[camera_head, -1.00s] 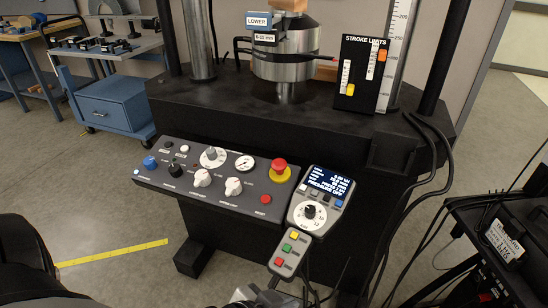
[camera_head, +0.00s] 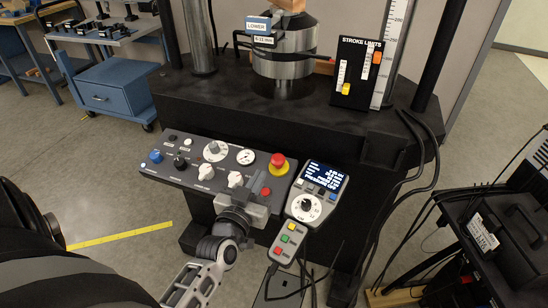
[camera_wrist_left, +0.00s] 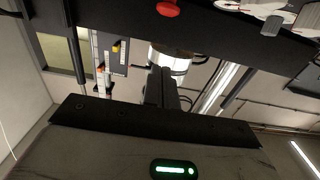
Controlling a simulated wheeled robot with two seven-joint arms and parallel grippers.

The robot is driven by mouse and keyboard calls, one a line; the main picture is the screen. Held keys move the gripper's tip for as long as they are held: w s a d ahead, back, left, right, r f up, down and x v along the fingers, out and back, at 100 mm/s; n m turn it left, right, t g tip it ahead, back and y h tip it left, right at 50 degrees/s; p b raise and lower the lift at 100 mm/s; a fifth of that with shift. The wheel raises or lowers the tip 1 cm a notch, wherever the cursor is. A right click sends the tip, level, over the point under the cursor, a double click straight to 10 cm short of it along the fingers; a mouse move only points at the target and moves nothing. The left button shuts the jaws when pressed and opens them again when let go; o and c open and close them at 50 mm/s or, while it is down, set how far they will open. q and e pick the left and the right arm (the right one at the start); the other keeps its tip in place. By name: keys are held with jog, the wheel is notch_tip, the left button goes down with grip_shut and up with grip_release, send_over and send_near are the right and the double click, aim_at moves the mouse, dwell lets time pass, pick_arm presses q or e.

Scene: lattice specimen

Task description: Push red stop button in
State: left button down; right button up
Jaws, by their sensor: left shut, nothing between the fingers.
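The red stop button (camera_head: 279,159) is a mushroom head on a yellow collar at the right end of the sloped control panel (camera_head: 185,175). It stands up from the collar. In the left wrist view the red button (camera_wrist_left: 168,8) shows at the top edge, beyond the finger tips. My left gripper (camera_head: 262,194) is shut and empty, over the front right part of the panel. It is nearer the camera than the stop button and apart from it in the picture. It partly covers the panel's front edge near a small red button (camera_head: 266,190). My right gripper is not in view.
A handheld pendant (camera_head: 318,192) with a lit screen and a key box (camera_head: 288,243) sit right of the panel. White knobs (camera_head: 206,172) and a blue knob (camera_head: 156,156) stand on the panel. The black press bed (camera_head: 340,135) rises behind. Cables hang at right.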

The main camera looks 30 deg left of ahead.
aim_at(278, 162)
pick_arm(q)
jog(key=shift+w, duration=0.1)
jog(key=b+x, duration=0.1)
jog(key=x, duration=0.2)
jog(key=f+b+x, duration=0.1)
jog(key=x, duration=0.2)
jog(key=f+b+x, duration=0.1)
jog(key=b+x, duration=0.1)
jog(key=x, duration=0.2)
jog(key=shift+w+f, duration=0.15)
jog(key=shift+f, duration=0.1)
jog(key=shift+w+f+b, duration=0.15)
jog(key=shift+f+b, duration=0.4)
jog(key=shift+b, duration=0.2)
jog(key=shift+w+f, duration=0.1)
jog(key=shift+f, duration=0.05)
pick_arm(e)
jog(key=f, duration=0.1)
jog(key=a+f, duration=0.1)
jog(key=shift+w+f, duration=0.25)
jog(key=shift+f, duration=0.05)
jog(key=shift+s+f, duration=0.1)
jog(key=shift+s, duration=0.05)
